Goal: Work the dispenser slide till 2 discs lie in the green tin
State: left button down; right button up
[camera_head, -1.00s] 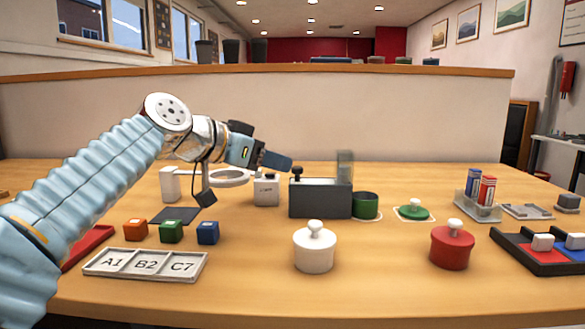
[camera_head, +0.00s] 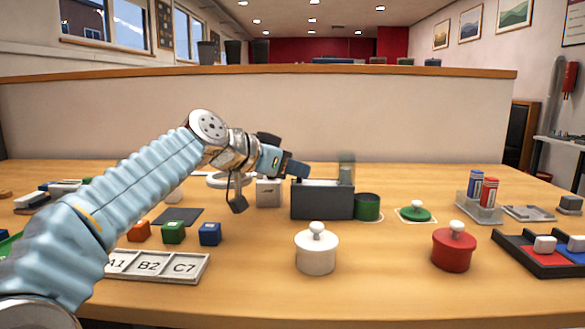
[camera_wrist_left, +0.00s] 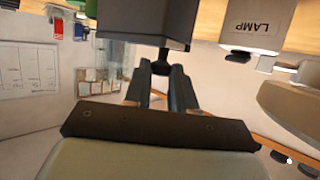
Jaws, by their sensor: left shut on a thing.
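The dispenser (camera_head: 322,201) is a dark grey box with a clear upright tube (camera_head: 346,170) near its right end. Its slide has a small dark knob (camera_wrist_left: 161,66) at the left end; in the head view my gripper covers it. My left gripper (camera_head: 300,170) reaches in from the left at the top left of the dispenser. In the wrist view its fingers (camera_wrist_left: 165,84) are shut on the knob. The green tin (camera_head: 367,208) stands just right of the dispenser; its contents cannot be made out. My right gripper is not in view.
A white box marked LAMP (camera_wrist_left: 255,26) stands just left of the dispenser, close to my gripper. A green lid (camera_head: 415,214) lies right of the tin. A white pot (camera_head: 316,253) and a red pot (camera_head: 453,251) stand in front. Coloured cubes (camera_head: 173,233) are at left.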

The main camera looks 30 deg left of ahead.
aim_at(315, 185)
pick_arm(q)
jog(key=shift+w+d+p, duration=0.15)
jog(key=shift+w+d, duration=0.25)
jog(key=shift+d, duration=0.25)
jog(key=shift+w+d+p, duration=0.2)
jog(key=shift+w+d, duration=0.15)
jog(key=shift+d, duration=0.3)
jog(key=shift+w+d+p, duration=0.15)
jog(key=shift+w+d, duration=0.25)
jog(key=shift+d, duration=0.25)
jog(key=c, duration=1)
grip_release()
